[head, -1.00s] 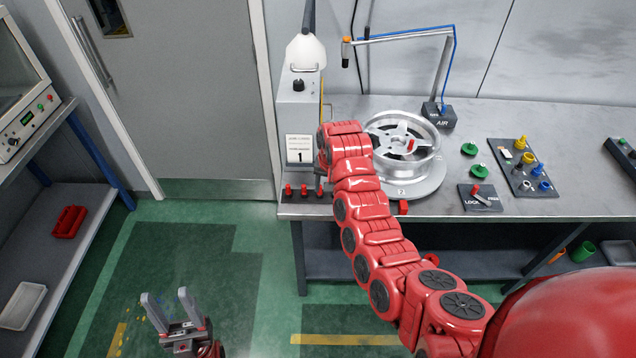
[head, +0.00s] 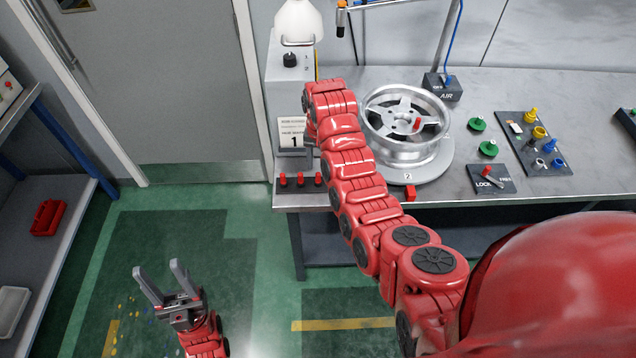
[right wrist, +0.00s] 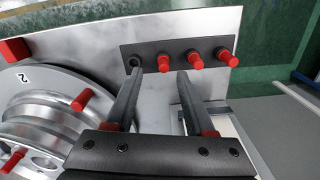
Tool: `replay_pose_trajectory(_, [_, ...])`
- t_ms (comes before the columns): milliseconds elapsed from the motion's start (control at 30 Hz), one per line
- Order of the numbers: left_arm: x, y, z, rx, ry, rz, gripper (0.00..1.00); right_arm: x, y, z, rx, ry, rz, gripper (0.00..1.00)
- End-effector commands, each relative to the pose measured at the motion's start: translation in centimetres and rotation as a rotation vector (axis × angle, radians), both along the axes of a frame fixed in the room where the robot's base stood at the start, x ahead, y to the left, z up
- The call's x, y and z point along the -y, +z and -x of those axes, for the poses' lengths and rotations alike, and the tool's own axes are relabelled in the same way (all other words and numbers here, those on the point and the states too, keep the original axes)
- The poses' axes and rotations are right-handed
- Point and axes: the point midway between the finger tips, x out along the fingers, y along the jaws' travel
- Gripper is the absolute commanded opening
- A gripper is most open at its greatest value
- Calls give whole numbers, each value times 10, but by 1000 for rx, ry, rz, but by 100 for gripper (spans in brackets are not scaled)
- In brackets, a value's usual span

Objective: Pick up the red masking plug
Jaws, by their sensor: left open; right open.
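Several red plugs are in view. Three stand in a row in a dark strip (head: 301,196) at the bench's front left corner: a left one (head: 283,180), a middle one (head: 300,179) and a right one (head: 318,179). In the right wrist view the strip (right wrist: 150,50) has an empty hole beside the nearest plug (right wrist: 163,63). My right gripper (right wrist: 160,74) is open and empty. Its fingertips appear on either side of that plug; contact cannot be told. My arm mostly hides this gripper in the head view. My left gripper (head: 158,267) is open and empty above the floor.
A silver wheel (head: 404,124) on a round turntable (head: 432,172) has red plugs in it. A red block (head: 410,193) sits by the turntable's front edge. A numbered sign (head: 291,132) stands behind the strip. Green parts, a lock plate (head: 491,178) and a dark tray (head: 535,143) lie right.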

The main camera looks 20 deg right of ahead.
Motion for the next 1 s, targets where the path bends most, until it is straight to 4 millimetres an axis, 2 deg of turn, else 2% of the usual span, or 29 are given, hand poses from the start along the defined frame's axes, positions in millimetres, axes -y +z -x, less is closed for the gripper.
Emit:
replay_pose_trajectory(233, [0, -7, 0, 1, 0, 0, 53, -3, -22, -2, -1, 1, 0, 54])
replay_pose_trajectory(267, [0, 2, 0, 0, 0, 0, 53, -2, -20, -2, -4, 0, 0, 54])
replay_pose_trajectory(333, [0, 10, 0, 1, 0, 0, 53, -4, -27, -2, -4, 1, 0, 54])
replay_pose_trajectory(500, [0, 17, 0, 0, 0, 0, 53, -4, -47, -3, -4, 0, 0, 54])
replay_pose_trajectory(867, [0, 18, 0, 0, 0, 0, 53, -4, -55, -4, 4, -1, 0, 54])
replay_pose_trajectory(1000, [0, 18, 0, 0, 0, 0, 53, -4, -55, -4, 3, -1, 0, 29])
